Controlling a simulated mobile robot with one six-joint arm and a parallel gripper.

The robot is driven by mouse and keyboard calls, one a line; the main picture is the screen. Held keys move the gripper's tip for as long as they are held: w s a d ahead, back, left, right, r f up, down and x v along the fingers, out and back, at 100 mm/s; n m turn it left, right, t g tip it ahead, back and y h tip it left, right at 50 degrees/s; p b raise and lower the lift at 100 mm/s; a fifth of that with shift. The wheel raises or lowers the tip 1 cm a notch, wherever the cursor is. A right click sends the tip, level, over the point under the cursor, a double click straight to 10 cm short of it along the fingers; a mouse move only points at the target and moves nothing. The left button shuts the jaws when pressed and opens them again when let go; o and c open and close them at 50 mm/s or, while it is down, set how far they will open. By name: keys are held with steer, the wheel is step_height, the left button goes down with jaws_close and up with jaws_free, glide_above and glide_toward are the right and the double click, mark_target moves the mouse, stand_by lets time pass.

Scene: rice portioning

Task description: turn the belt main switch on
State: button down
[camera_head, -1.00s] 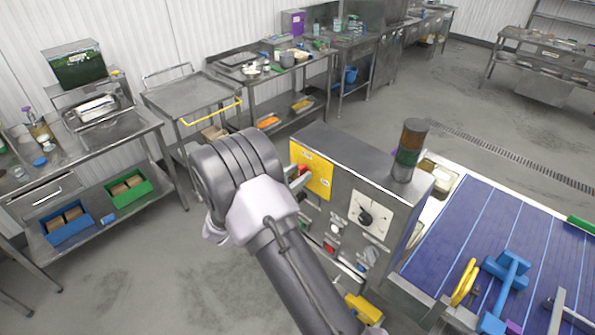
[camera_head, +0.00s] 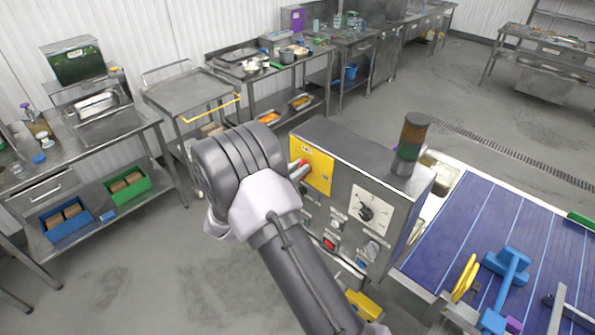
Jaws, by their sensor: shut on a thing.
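The belt main switch is a red handle (camera_head: 305,162) on a yellow plate (camera_head: 318,172) at the upper left of the steel control box (camera_head: 345,150). My gripper (camera_head: 299,172) is at the handle, shut on it, and its fingers cover part of it. My wrist hides the rest of the gripper. The handle's exact angle is hard to tell. The blue conveyor belt (camera_head: 470,225) lies to the right of the box.
The box also has a black dial (camera_head: 366,213), a red button (camera_head: 330,243) and a signal tower (camera_head: 411,140) on top. Blue and yellow tools lie on the belt. A steel trolley (camera_head: 190,95) and benches stand behind; the floor at left is clear.

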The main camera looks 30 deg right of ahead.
steer(key=m+b, duration=0.4)
steer(key=b, duration=0.3)
steer(key=s+f+m+b, duration=0.1)
steer(key=m+b, duration=0.4)
steer(key=b, duration=0.3)
steer(key=f+m+b, duration=0.1)
steer(key=m+b, duration=0.4)
steer(key=b, duration=0.3)
steer(key=shift+s+d, duration=0.25)
steer(key=shift+d, duration=0.05)
steer(key=m+b, duration=0.3)
steer(key=b, duration=0.1)
steer(key=shift+r+b, duration=0.15)
steer(key=shift+b, duration=0.15)
steer(key=c, duration=1.4)
jaws_free()
